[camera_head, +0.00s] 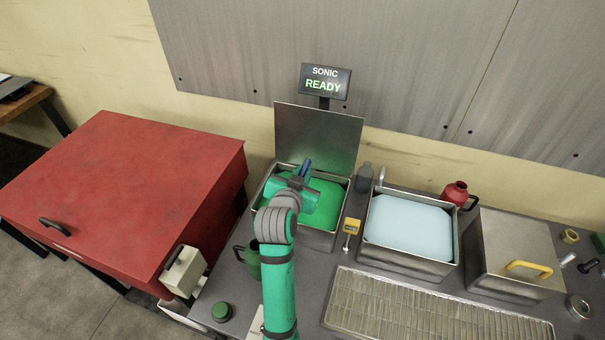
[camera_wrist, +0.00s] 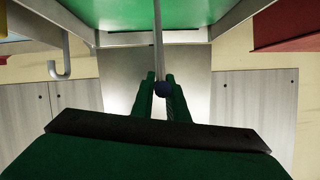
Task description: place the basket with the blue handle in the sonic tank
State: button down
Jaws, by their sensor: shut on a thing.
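The sonic tank (camera_head: 318,240) is an open steel box with green liquid (camera_head: 325,205) inside. Its sign (camera_head: 325,80) reads SONIC READY. My gripper (camera_head: 302,179) is above the tank. In the wrist view my gripper (camera_wrist: 162,100) is shut on the blue handle (camera_wrist: 163,88), whose dark blue end sits between the fingers. A thin metal rod runs from it toward the tank. The body of the basket cannot be made out; my gripper and arm cover part of the tank in the head view.
A steel lid or panel (camera_head: 319,137) stands upright behind the tank. A tank with pale liquid (camera_head: 410,226), a drain grid (camera_head: 430,308) and a closed box with a yellow handle (camera_head: 515,250) are to the right. A red cabinet (camera_head: 125,190) is left; a green jug (camera_head: 250,262) stands near my arm.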

jog(key=c, duration=1.7)
grip_release()
jog(key=shift+c, duration=0.2)
